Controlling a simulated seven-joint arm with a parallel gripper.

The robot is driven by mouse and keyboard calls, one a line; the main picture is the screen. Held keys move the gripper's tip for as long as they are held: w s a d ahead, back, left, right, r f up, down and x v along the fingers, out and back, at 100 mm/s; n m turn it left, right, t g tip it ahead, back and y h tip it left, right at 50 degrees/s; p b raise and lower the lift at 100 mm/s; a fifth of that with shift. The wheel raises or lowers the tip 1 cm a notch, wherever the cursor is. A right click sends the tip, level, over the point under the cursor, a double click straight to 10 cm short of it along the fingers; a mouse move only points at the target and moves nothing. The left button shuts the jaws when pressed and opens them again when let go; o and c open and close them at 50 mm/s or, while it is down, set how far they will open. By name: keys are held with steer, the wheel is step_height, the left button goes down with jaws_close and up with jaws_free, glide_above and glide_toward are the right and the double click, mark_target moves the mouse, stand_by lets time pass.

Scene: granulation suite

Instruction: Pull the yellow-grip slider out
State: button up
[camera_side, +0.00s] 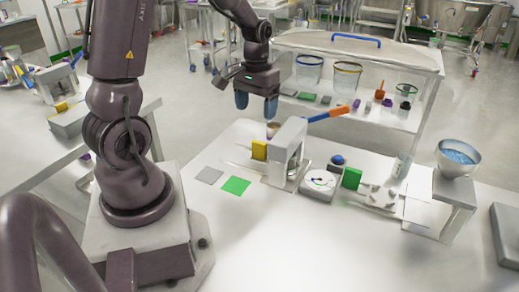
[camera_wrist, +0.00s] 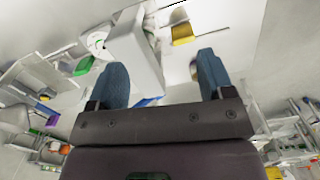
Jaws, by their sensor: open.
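The yellow grip (camera_side: 259,150) of the slider stands at the left side of a grey press-like device (camera_side: 289,142) on the white table. In the wrist view the yellow grip (camera_wrist: 182,33) shows beyond my fingers, right of the device body (camera_wrist: 135,50). My gripper (camera_side: 256,106) is above and behind the device, pointing down, with its two blue fingers apart and nothing between them. The gripper also shows in the wrist view (camera_wrist: 163,82). It is clear of the yellow grip. The rest of the slider is mostly hidden by the device.
An orange-ended lever (camera_side: 327,115) sticks out right from the device's top. A green square (camera_side: 236,185) lies flat at left. The front table is clear.

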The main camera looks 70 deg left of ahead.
steer(key=n, duration=0.1)
glide_above(259, 142)
steer(key=s+d, duration=0.2)
step_height(259, 142, down, 5)
steer(key=shift+w+a+f+n, duration=0.2)
steer(key=shift+w+a+n, duration=0.2)
steer(key=shift+w+a, duration=0.7)
step_height(259, 142, down, 12)
steer(key=shift+f, duration=0.25)
steer(key=c, duration=1.3)
steer(key=s+a, duration=0.9)
steer(key=shift+s, duration=0.1)
